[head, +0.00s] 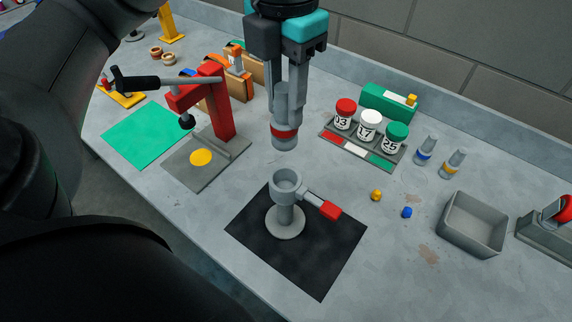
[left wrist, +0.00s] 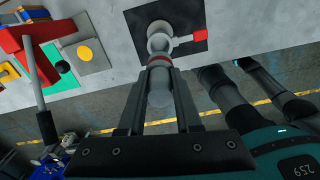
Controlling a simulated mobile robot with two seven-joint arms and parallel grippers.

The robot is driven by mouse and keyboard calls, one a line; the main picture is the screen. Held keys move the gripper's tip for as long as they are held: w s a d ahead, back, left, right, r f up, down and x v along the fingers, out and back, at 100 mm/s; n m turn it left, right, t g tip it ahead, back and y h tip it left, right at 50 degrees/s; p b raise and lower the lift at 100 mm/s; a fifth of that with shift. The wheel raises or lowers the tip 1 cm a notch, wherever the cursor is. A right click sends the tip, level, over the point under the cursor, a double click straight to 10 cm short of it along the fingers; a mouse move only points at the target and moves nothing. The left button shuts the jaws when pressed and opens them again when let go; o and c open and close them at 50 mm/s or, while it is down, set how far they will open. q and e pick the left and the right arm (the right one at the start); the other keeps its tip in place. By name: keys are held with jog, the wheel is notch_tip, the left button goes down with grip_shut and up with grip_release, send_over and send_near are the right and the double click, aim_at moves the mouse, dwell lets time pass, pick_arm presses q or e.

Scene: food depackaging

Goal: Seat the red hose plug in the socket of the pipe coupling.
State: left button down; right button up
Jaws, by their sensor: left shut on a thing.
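The hose plug (head: 284,134), a grey cylinder with a red band, hangs upright in my left gripper (head: 287,112), which is shut on its upper part. The pipe coupling (head: 286,215) stands on a black mat (head: 325,265). Its grey cup-like socket (head: 286,181) faces up and looks empty. A side lever with a red end (head: 330,210) points right. The plug is above the socket and apart from it. In the left wrist view the plug (left wrist: 160,92) overlaps the coupling (left wrist: 158,38), so the gap cannot be judged there. My right gripper is not in view.
A red press (head: 225,105) stands left of the coupling. Lidded jars (head: 369,125) stand in a rack behind right, with two small bottles (head: 424,151) beside it. A yellow piece (head: 376,195) and a blue piece (head: 407,212) lie before a grey bin (head: 473,225).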

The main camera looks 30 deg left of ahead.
aim_at(285, 145)
pick_arm(q)
notch_tip(285, 145, down, 8)
jog(key=shift+f, duration=0.2)
notch_tip(285, 145, down, 5)
jog(key=shift+r+b, duration=0.1)
jog(key=shift+b, duration=0.2)
jog(key=shift+w, duration=0.1)
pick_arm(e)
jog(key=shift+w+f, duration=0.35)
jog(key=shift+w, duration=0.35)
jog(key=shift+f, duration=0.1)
pick_arm(q)
jog(key=shift+f, duration=0.2)
jog(key=c, duration=0.6)
grip_release()
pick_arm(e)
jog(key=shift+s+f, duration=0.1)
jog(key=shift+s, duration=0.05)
pick_arm(q)
jog(key=shift+r, duration=0.1)
